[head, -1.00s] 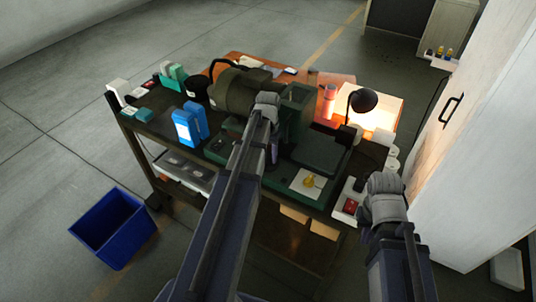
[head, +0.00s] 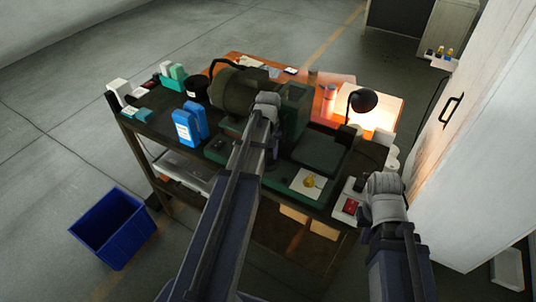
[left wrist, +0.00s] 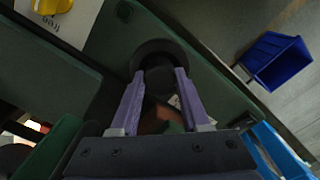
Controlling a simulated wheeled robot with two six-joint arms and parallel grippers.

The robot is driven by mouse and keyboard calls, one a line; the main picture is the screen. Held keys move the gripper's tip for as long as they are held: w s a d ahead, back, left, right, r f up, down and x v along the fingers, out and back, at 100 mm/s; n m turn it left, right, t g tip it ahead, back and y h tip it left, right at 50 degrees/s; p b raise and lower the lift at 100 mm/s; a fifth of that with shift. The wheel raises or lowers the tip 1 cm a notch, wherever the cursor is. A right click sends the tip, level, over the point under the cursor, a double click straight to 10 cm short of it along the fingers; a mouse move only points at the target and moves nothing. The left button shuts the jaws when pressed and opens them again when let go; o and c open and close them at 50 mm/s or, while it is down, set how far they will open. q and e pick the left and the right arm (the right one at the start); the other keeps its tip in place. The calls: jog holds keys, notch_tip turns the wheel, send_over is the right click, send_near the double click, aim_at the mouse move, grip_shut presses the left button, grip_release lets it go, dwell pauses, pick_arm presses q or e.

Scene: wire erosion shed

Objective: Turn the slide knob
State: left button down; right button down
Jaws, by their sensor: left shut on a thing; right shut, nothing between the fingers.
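The slide knob (left wrist: 160,82) shows in the left wrist view as a dark round part in front of a round dark collar on a green machine surface (left wrist: 205,75). My left gripper (left wrist: 160,75) has its two purple fingers on either side of the knob, shut on it. In the head view, the green machine (head: 296,110) stands on the bench, and my left arm reaches over its near side, hiding the knob. My right gripper (head: 386,208) is at the bench's right end; its fingers are mostly hidden by its wrist.
A yellow object (head: 309,182) lies on white paper on the machine's right. Blue containers (head: 187,126) stand left of my left arm. A black lamp (head: 362,100) stands behind the machine. A blue bin (head: 112,230) is on the floor, left. A white cabinet (head: 480,150) borders the right.

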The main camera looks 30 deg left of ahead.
dwell(0.4)
pick_arm(q)
jog(key=shift+c, duration=1.9)
grip_release()
